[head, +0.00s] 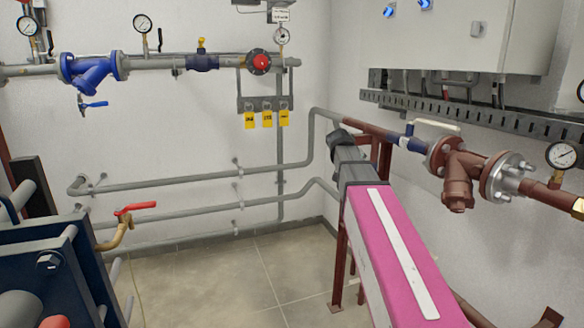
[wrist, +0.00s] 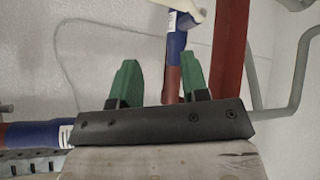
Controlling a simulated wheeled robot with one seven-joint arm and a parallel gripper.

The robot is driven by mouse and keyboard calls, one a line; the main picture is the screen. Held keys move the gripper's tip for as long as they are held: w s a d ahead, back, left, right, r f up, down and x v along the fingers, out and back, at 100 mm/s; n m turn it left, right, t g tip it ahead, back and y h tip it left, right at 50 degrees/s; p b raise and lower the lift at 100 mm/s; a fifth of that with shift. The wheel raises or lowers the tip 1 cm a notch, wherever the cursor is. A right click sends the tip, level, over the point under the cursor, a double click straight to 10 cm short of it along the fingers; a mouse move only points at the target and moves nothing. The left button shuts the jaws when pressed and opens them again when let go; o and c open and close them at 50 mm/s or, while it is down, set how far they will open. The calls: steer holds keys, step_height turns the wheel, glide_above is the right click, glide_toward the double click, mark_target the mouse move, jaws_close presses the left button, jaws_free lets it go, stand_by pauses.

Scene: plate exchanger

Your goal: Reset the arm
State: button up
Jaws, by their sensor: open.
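My arm, pink with a white stripe (head: 400,250), reaches from the lower right of the head view up towards the wall pipes. It ends in a grey link (head: 357,165) with a black tip; my gripper's fingers do not show there. In the wrist view my gripper (wrist: 160,82) shows two green fingers spread apart on a black bar. The fingers are open and hold nothing visible. A blue pipe fitting with a white lever (wrist: 178,40) appears between and beyond the fingers; its distance from them is hard to tell.
A brown pipe carries a blue valve (head: 411,143) and a brown strainer (head: 458,180) right of my arm. A brown support frame (head: 338,255) stands behind it. A dark plate exchanger (head: 50,275) is at lower left, with a red-handled valve (head: 135,208). The tiled floor (head: 225,275) between is clear.

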steer(key=s+a+f+n+g+y, duration=0.1)
steer(key=s+a+f+n+y, duration=0.1)
steer(key=s+f, duration=0.6)
steer(key=s+a+f+n+g+y, duration=0.2)
steer(key=s+f, duration=0.6)
steer(key=f, duration=0.8)
steer(key=s+a+f+n+g+y, duration=0.2)
steer(key=s+f+n, duration=0.1)
steer(key=s+f, duration=0.5)
step_height(320, 180, down, 4)
steer(key=shift+r+y, duration=0.1)
steer(key=shift+y, duration=0.3)
